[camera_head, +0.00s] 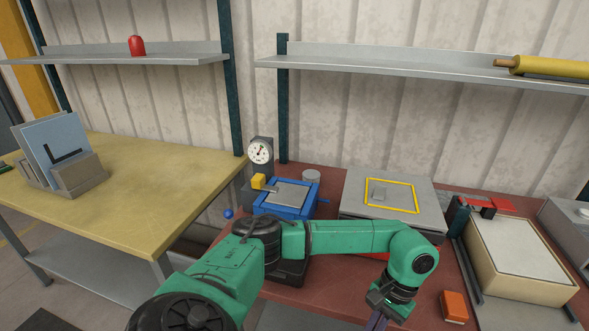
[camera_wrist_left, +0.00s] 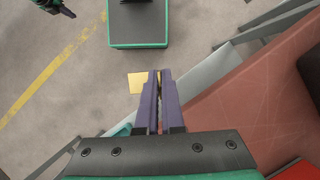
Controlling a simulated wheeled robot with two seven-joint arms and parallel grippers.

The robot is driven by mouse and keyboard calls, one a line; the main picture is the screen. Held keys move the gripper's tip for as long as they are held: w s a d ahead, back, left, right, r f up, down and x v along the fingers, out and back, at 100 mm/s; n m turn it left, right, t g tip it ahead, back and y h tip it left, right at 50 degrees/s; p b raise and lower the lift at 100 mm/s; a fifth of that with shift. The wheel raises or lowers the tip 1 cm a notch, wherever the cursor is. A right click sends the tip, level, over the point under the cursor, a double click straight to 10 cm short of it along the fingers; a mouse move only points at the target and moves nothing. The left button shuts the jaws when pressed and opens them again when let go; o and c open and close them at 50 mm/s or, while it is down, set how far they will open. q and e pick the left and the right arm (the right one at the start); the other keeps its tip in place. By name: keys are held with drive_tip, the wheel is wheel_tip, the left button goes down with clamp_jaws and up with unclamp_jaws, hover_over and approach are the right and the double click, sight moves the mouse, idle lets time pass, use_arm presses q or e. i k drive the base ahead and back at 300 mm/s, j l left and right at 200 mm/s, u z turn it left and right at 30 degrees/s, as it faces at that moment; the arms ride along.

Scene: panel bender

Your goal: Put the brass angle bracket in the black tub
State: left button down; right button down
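My left gripper (camera_wrist_left: 159,75) has its two purple fingers close together in the left wrist view. A flat brass-coloured square, which looks like one leg of the brass angle bracket (camera_wrist_left: 137,83), sticks out left of the fingertips; the rest is hidden between them. In the head view the left gripper (camera_head: 377,321) is cut off by the bottom edge, and no bracket shows there. A black box, which looks like the black tub (camera_head: 290,273), stands on the red bench, partly behind my left arm. A dark shape at the wrist view's right edge (camera_wrist_left: 312,75) seems to be it. My right gripper (camera_wrist_left: 67,11) shows small, fingers unclear.
The red bench (camera_head: 335,287) carries a blue vise (camera_head: 287,199), a grey plate with a yellow frame (camera_head: 415,195), an orange block (camera_head: 454,306) and a cream box (camera_head: 515,280). A yellow-topped table (camera_head: 150,190) stands left. Shelves run above. Floor lies below the left gripper.

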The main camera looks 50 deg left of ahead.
sight(286, 264)
drive_tip(key=i+l+u, duration=0.1)
drive_tip(key=l+u, duration=0.15)
drive_tip(key=u, duration=0.15)
drive_tip(key=l+u, duration=0.55)
drive_tip(key=u, duration=0.2)
